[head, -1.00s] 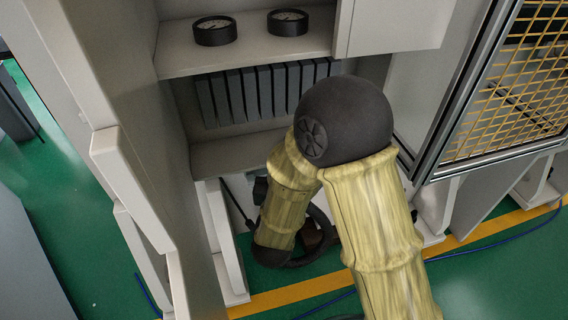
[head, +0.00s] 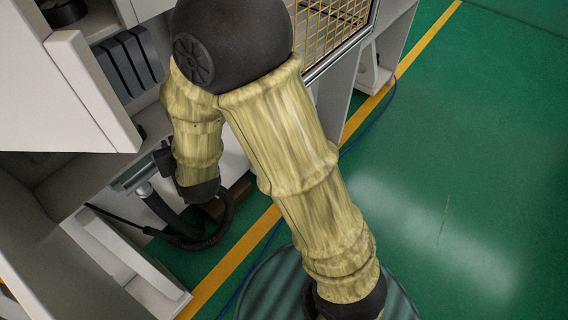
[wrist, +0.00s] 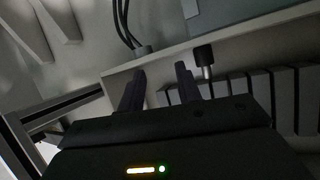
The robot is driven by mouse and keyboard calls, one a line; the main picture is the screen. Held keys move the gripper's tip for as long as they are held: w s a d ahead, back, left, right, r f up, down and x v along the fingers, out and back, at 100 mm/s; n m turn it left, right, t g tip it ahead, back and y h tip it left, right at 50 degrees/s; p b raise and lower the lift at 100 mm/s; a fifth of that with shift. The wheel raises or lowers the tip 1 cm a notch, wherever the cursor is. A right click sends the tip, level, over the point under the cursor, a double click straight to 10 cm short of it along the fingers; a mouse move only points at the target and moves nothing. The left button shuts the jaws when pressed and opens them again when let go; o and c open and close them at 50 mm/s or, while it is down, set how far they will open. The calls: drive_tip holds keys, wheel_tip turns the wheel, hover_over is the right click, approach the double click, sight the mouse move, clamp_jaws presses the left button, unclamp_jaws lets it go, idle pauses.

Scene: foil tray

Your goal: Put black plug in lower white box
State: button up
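In the wrist view my gripper (wrist: 160,69) has its two dark fingers apart, with no object visible between them. A small black plug-like piece with a silver stem (wrist: 204,60) stands just right of the right finger. I cannot tell whether it is the black plug or whether it touches the finger. In the head view my arm covers much of the middle, and the gripper's fingers cannot be made out. A white open compartment (head: 118,258) is low at the left; I cannot tell whether it is the lower white box.
Grey modules (head: 128,62) stand in a row on the cabinet shelf; they also show in the wrist view (wrist: 285,100). Black cables enter a grey fitting (wrist: 143,50) ahead of the fingers. A yellow mesh panel (head: 335,25) is behind my arm. Green floor (head: 460,170) is clear at right.

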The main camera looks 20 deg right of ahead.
drive_tip(key=s+d+g+h, duration=0.1)
drive_tip(key=s+d+g, duration=0.4)
drive_tip(key=d, duration=0.6)
drive_tip(key=s+d+f+m+g+h, duration=0.1)
drive_tip(key=s+d+g+h, duration=0.1)
drive_tip(key=s+d+g, duration=0.3)
drive_tip(key=s+d, duration=0.4)
drive_tip(key=d, duration=0.2)
drive_tip(key=shift+f+m, duration=0.3)
drive_tip(key=shift+w+d, duration=0.1)
